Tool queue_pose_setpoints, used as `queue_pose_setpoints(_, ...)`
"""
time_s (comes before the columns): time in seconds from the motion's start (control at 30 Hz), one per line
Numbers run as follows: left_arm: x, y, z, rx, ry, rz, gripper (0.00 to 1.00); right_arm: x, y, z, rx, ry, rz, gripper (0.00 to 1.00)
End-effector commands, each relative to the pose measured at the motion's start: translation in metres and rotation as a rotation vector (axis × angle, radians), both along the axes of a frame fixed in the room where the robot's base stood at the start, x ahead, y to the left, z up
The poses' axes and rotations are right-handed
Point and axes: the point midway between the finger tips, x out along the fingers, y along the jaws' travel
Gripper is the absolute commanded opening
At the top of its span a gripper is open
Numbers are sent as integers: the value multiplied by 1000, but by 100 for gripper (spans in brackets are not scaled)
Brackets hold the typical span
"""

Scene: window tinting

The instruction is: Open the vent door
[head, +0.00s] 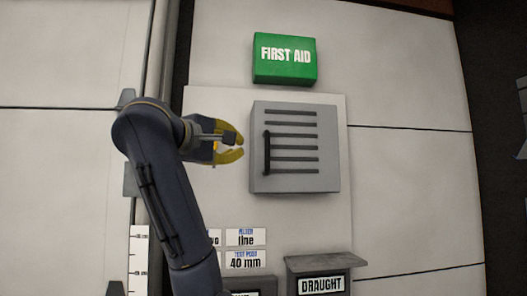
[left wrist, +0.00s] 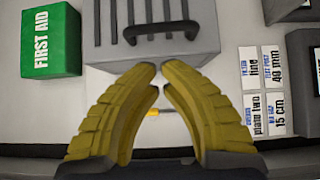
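The vent door (head: 325,150) is a grey panel with several dark horizontal slots, mounted on a pale board on the wall. It looks shut. Its dark vertical handle (head: 267,153) runs along the left side. In the left wrist view the handle (left wrist: 161,32) lies just beyond the fingertips, in front of the slotted grey door (left wrist: 106,35). My left gripper (head: 241,145) has yellow fingers and is to the left of the handle, apart from it. In the left wrist view its fingers (left wrist: 160,78) have a small gap between the tips and hold nothing. My right gripper is out of view.
A green FIRST AID box (head: 285,59) is above the door. Below are white label cards (head: 245,258) and a grey box marked DRAUGHT (head: 321,272) with a sloped top. The wall right of the door is clear.

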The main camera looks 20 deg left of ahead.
Motion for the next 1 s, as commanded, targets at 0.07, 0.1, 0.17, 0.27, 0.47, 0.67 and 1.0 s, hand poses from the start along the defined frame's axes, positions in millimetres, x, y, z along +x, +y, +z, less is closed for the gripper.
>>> queue_pose_setpoints(0.07,-3,-1,6,9,-4,8,0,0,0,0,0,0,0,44)
queue_pose_setpoints(0.1,-3,-1,7,11,-4,10,0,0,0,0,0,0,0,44)
queue_pose_setpoints(0.17,-2,-2,7,13,-3,11,0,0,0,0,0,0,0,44)
queue_pose_setpoints(0.27,5,-4,7,13,-1,11,0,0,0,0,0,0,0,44)
queue_pose_setpoints(0.47,27,-11,6,14,1,11,0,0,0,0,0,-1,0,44)
queue_pose_setpoints(0.67,52,-18,6,15,0,12,0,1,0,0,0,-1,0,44)
queue_pose_setpoints(1.0,83,-28,7,13,-2,11,0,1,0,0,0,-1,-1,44)
